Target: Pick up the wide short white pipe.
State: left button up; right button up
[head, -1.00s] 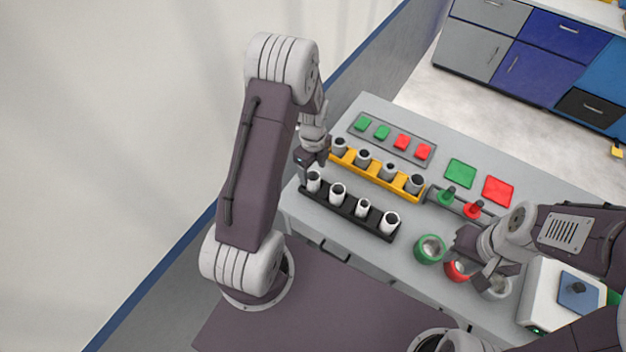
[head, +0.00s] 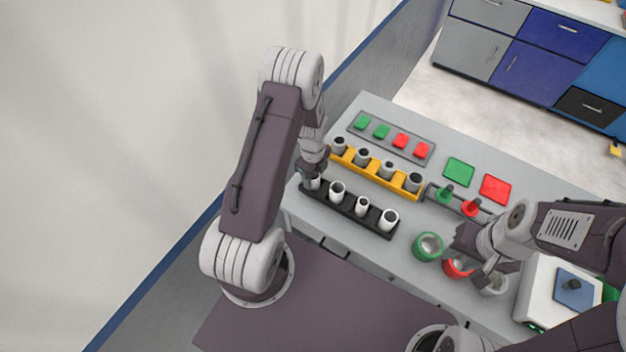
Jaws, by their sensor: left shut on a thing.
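A black rack (head: 346,211) on the grey table holds a row of several upright white pipes. My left gripper (head: 313,178) is down at the rack's left end, shut on the leftmost white pipe (head: 315,185), which is partly hidden by the fingers. The other pipes in this rack are the second (head: 337,190), third (head: 362,205) and rightmost (head: 388,219); the third looks narrower than its neighbours. Their relative heights are hard to tell from above. My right gripper (head: 486,275) hangs by the rings at the table's front right; its finger opening is unclear.
A yellow rack (head: 376,174) with several grey pipes stands just behind the black one. Behind it is a grey tray (head: 390,139) with green and red blocks. A green ring (head: 429,246), a red ring (head: 457,267) and a white machine (head: 545,290) are at the right.

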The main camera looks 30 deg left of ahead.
pick_arm(q)
jog(key=shift+r, duration=0.1)
jog(key=shift+w+r, duration=0.1)
jog(key=shift+r, duration=0.3)
notch_tip(320, 180, up, 3)
jog(key=shift+f+b, duration=0.1)
jog(key=shift+b, duration=0.25)
jog(key=d+r, duration=0.2)
jog(key=d, duration=0.1)
jog(key=d+r+b, duration=0.1)
jog(key=d+r, duration=0.1)
jog(key=d, duration=0.2)
jog(key=d+r, duration=0.2)
jog(key=d, duration=0.1)
jog(key=shift+d+r, duration=0.65)
jog(key=shift+d, duration=0.15)
